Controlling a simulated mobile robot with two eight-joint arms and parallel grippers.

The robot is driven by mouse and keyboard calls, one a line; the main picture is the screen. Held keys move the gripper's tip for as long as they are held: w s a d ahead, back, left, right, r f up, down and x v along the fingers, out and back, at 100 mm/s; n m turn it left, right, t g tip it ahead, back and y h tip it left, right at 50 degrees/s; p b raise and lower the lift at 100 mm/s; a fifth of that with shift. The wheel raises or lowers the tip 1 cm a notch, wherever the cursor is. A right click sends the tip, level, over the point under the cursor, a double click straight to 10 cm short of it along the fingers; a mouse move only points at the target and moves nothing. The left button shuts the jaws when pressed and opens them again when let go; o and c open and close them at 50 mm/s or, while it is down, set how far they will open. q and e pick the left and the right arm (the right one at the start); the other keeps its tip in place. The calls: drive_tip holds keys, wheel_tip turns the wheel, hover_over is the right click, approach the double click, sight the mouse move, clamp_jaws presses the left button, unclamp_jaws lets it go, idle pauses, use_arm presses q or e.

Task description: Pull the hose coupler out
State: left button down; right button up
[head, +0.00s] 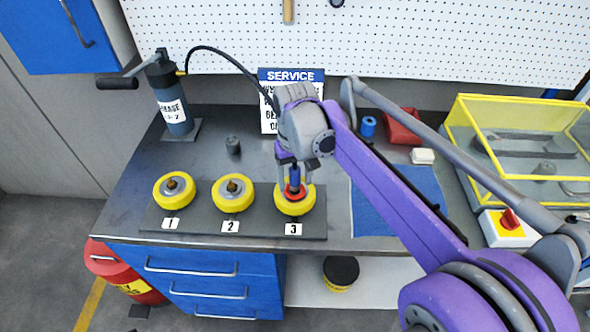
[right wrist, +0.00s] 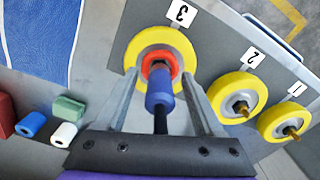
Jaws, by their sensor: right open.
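The blue hose coupler (head: 295,174) stands upright over the hub of the yellow wheel numbered 3 (head: 295,209), with a red ring (head: 295,190) around its foot. The coupler also shows in the right wrist view (right wrist: 160,88), with the black hose (right wrist: 160,121) behind it. My right gripper (head: 296,181) is above wheel 3. Its two fingers stand open on either side of the coupler (right wrist: 163,84), with gaps visible in the right wrist view. Whether the coupler is fully seated on the fitting is hidden. My left gripper is not in view.
Wheels 1 (head: 173,190) and 2 (head: 232,194) sit left of wheel 3 on a dark plate (head: 263,227). A grease pump (head: 172,100) feeds the hose (head: 225,54). A service sign (head: 291,76) stands behind my gripper. A yellow-framed clear box (head: 525,130) is at right.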

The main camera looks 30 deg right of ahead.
clamp_jaws()
idle(0.8)
